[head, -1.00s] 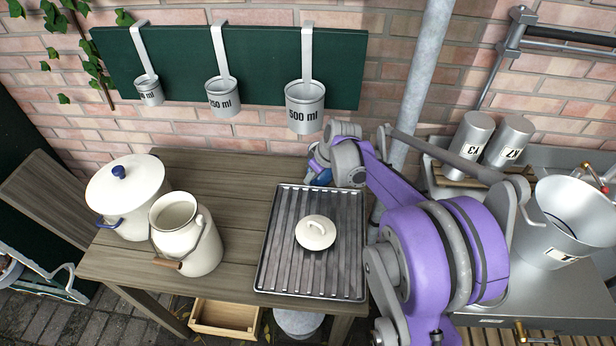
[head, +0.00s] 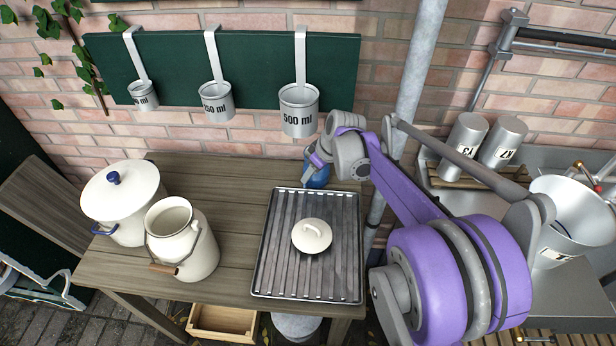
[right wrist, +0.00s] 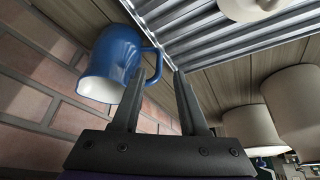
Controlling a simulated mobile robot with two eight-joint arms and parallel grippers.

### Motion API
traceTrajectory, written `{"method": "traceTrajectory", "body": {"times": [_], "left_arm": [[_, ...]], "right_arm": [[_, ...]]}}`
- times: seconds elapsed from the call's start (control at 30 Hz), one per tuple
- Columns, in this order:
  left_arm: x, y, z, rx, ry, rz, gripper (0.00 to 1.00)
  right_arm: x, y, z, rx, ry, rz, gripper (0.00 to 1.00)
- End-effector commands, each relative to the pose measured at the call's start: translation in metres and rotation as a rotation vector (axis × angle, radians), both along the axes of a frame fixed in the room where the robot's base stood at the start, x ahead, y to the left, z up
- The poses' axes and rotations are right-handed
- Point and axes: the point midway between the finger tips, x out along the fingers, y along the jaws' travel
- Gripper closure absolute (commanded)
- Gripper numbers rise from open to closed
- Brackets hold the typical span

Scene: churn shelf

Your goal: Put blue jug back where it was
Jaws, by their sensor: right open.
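The blue jug (head: 318,177) stands on the wooden table by the wall, just behind the ribbed metal tray (head: 262,262). My right gripper (head: 306,172) is at the jug and partly hides it in the head view. In the right wrist view the jug (right wrist: 112,62) is at upper left, with its handle toward my fingers. My right gripper (right wrist: 160,78) is open there, and the handle lies between or just beyond the fingertips; I cannot tell whether they touch. My left gripper is not in view.
A cream lid (head: 311,236) lies on the tray. A cream milk can (head: 190,240) and a white lidded pot (head: 125,195) stand at the table's left. Measuring cups, one marked 500 ml (head: 298,108), hang above. A grey pipe (head: 414,75) runs beside my right arm.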

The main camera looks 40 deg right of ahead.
Motion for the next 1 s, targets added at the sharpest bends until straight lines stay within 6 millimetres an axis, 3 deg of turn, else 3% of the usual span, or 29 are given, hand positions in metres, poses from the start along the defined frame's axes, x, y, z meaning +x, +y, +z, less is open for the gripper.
{"method": "traceTrajectory", "body": {"times": [0.1,0.3,0.53,0.63,0.77,0.9,1.0], "left_arm": [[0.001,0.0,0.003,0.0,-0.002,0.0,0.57],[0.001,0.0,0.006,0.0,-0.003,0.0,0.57],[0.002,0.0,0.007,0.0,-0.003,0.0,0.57],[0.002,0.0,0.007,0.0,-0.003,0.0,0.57],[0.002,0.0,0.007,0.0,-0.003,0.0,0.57],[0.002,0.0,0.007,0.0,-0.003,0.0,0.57],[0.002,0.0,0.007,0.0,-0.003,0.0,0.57]], "right_arm": [[-0.011,-0.003,0.026,0.0,-0.001,-0.001,0.57],[-0.024,-0.005,0.057,-0.001,-0.001,0.0,0.57],[-0.031,-0.006,0.07,0.001,-0.001,-0.001,0.57],[-0.034,0.003,0.069,0.0,0.002,-0.003,0.57],[-0.057,0.046,0.061,-0.001,0.016,-0.032,0.57],[-0.107,0.109,0.041,-0.004,0.022,-0.094,0.57],[-0.147,0.144,0.021,-0.004,0.013,-0.141,0.57]]}}
